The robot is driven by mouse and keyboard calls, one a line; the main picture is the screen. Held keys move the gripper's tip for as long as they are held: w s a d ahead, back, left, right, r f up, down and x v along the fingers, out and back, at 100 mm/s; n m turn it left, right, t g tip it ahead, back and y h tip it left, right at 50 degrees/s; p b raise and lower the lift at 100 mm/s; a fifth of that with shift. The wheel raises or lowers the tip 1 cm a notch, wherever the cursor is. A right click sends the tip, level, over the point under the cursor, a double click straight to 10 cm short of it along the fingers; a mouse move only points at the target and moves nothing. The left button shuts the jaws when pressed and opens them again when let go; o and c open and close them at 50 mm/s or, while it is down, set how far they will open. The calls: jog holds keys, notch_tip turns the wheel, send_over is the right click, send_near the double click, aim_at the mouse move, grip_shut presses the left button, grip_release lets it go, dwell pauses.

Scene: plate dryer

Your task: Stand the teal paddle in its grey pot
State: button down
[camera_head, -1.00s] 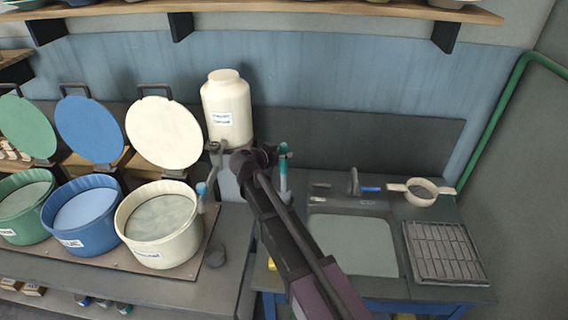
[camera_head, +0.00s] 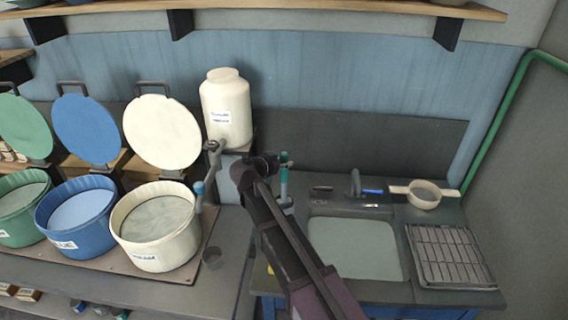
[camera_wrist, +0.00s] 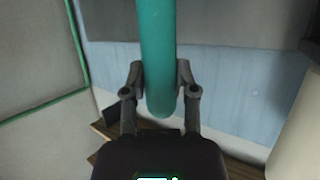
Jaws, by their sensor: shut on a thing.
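The teal paddle (camera_head: 284,181) hangs roughly upright from my gripper (camera_head: 272,163), in front of the dark back panel and left of the sink. A grey piece shows at its lower end. In the wrist view, my gripper (camera_wrist: 158,82) is shut around the teal handle (camera_wrist: 157,40), with one finger on each side; the rounded handle end reaches just past the fingers. A small dark grey pot (camera_head: 212,258) stands on the counter right of the cream bucket, below and left of the paddle. The paddle is well apart from it.
The cream bucket (camera_head: 125,237) and blue bucket (camera_head: 55,222) stand left of the pot. A cream jar (camera_head: 226,105) with a tap stands behind. The sink (camera_head: 352,250) and drying rack (camera_head: 448,257) are right.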

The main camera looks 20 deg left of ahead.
jog(key=shift+f, duration=0.15)
jog(key=shift+c, duration=2)
grip_release()
jog(key=shift+r, duration=0.25)
jog(key=p+v, duration=0.4)
jog(key=v, duration=0.8)
jog(key=shift+p, duration=0.4)
jog(key=shift+d, duration=0.1)
